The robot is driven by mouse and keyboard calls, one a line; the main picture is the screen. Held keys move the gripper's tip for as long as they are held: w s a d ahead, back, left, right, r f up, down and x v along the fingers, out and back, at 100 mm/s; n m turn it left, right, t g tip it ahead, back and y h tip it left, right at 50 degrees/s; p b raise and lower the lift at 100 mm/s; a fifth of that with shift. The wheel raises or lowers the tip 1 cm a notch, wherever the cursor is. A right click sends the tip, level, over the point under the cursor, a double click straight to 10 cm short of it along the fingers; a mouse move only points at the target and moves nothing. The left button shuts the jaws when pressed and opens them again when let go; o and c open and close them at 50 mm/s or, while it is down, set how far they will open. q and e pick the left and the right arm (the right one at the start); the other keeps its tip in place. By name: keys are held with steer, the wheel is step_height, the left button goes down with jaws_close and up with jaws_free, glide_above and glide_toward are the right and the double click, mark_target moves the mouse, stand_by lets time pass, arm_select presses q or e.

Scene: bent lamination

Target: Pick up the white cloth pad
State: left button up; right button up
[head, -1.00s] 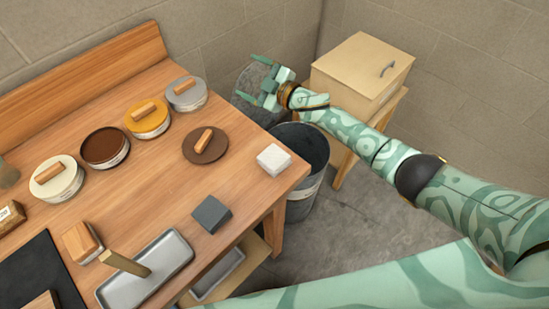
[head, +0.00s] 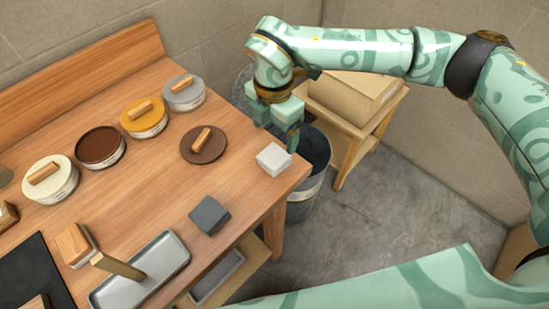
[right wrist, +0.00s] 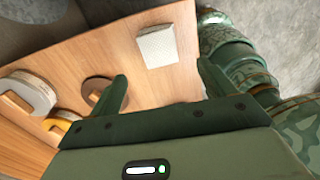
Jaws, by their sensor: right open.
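The white cloth pad (head: 273,159) is a small pale block lying on the wooden table near its right corner. It also shows in the right wrist view (right wrist: 157,46), ahead of the fingers and apart from them. My right gripper (head: 277,133) is open and empty, pointing down just behind the pad in the head view. In the right wrist view its two fingers (right wrist: 163,85) are spread apart with bare table between them. My left gripper is not in view.
A dark grey block (head: 210,215) and a metal tray (head: 140,272) lie nearer on the table (head: 190,185). A brown lid (head: 204,146) is left of the pad, with several round tins behind. A bucket (head: 312,165) stands beyond the table edge.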

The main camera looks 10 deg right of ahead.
mark_target(275, 155)
step_height(275, 155, down, 10)
steer(key=shift+w+d+r+b, duration=0.1)
steer(key=shift+w+b, duration=0.05)
steer(key=shift+b, duration=0.55)
steer(key=shift+r, duration=0.1)
steer(key=c, duration=1.1)
